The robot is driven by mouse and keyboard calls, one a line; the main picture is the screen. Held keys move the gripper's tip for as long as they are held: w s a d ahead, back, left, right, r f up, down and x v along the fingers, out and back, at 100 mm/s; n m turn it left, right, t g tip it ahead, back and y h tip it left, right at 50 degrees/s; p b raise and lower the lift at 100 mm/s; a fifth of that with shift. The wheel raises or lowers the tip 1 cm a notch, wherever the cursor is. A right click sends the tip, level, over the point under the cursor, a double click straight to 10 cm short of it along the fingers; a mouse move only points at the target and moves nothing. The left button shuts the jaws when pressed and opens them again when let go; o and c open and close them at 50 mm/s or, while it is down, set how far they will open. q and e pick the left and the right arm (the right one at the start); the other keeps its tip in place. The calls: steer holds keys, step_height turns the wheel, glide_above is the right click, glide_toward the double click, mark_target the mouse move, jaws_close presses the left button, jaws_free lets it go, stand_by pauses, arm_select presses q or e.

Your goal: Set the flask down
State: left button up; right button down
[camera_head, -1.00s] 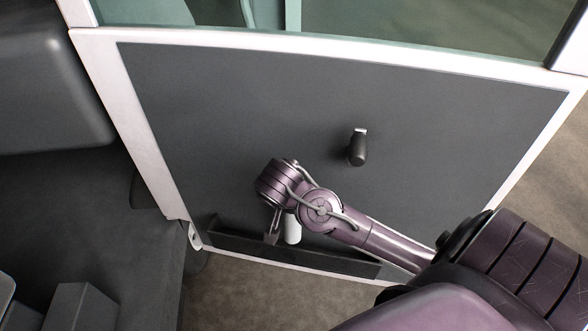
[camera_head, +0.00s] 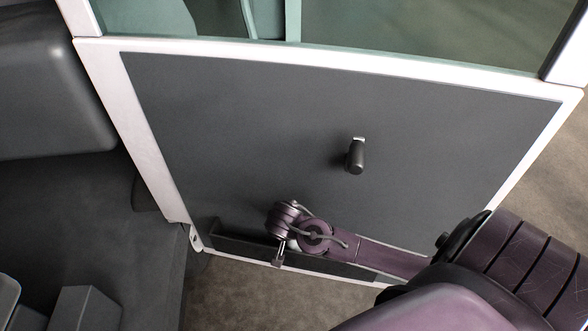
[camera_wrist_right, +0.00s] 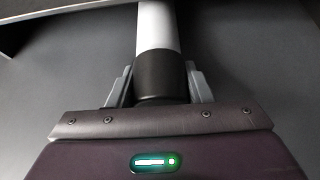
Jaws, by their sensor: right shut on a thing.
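The flask (camera_wrist_right: 157,68) is a slim cylinder with a pale grey body and a black end. In the right wrist view it stands between the two grey fingers of my right gripper (camera_wrist_right: 159,85), which is shut on its black part. In the head view my right gripper (camera_head: 281,257) is low at the door, over the dark door pocket (camera_head: 345,268). Only a small pale bit of the flask (camera_head: 292,244) shows there behind the wrist. Its lower end is hidden, so I cannot tell whether it touches the pocket. My left gripper is not in view.
The grey door panel (camera_head: 240,120) has a white frame (camera_head: 135,150) and a dark handle (camera_head: 356,156) above my arm. A dark seat (camera_head: 50,85) is at the left. Bare brown floor (camera_head: 250,300) lies below the door.

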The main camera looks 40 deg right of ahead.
steer(key=c, duration=0.7)
jaws_free()
steer(key=shift+f, duration=0.15)
steer(key=b+v, duration=0.2)
steer(key=v, duration=1)
